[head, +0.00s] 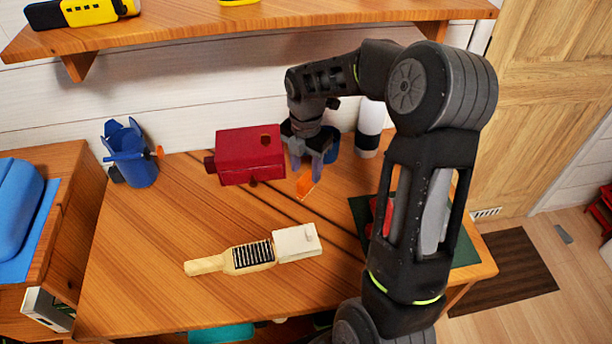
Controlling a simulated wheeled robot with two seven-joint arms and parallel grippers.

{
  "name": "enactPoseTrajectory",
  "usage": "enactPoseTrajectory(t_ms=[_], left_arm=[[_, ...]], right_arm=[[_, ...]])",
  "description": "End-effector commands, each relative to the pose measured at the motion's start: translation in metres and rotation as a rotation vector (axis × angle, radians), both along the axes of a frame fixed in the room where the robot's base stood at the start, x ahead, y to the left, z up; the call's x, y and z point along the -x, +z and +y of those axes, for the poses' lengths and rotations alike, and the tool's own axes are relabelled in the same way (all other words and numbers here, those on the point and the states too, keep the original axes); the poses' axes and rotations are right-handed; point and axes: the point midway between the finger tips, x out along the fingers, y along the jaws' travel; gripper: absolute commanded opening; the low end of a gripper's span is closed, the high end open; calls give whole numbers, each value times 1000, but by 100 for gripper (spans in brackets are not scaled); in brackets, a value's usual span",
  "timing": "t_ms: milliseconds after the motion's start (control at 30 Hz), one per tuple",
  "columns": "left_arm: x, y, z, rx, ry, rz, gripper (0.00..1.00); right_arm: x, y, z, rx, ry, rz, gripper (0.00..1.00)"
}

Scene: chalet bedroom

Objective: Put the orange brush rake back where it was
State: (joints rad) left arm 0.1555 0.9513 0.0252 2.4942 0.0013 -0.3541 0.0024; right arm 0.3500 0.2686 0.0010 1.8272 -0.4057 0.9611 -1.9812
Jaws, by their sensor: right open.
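A small orange piece (305,185), which looks like the orange brush rake, shows at the fingertips of my right gripper (308,165), near the back of the wooden table (150,285). The gripper points down and is open. The fingers and arm hide part of the area there, so I cannot tell whether the piece touches the fingers or the tabletop. My left gripper is not in view.
A red box (250,155) stands just left of the gripper. A blue holder (136,170) with an orange part is at the back left. A wooden brush (250,255) touches a white block (297,243) in front. A green mat (465,250) lies right, behind my arm. A shelf (250,27) overhangs the back.

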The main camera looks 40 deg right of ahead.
Motion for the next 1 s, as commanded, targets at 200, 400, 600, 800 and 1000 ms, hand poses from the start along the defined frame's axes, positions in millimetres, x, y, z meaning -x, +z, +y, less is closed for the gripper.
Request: enactPoseTrajectory(t_ms=[200, 400, 600, 800, 1000], left_arm=[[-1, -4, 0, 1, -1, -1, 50], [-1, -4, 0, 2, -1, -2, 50], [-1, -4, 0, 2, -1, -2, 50], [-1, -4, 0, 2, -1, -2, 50], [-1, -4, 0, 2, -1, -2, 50]], right_arm=[[-1, 31, 0, -1, 0, -2, 45], [0, 39, 1, -1, 1, 0, 45], [0, 39, 1, -1, 0, 0, 45], [0, 38, 1, -1, 0, 0, 45], [0, 38, 0, -1, 0, 0, 45]])
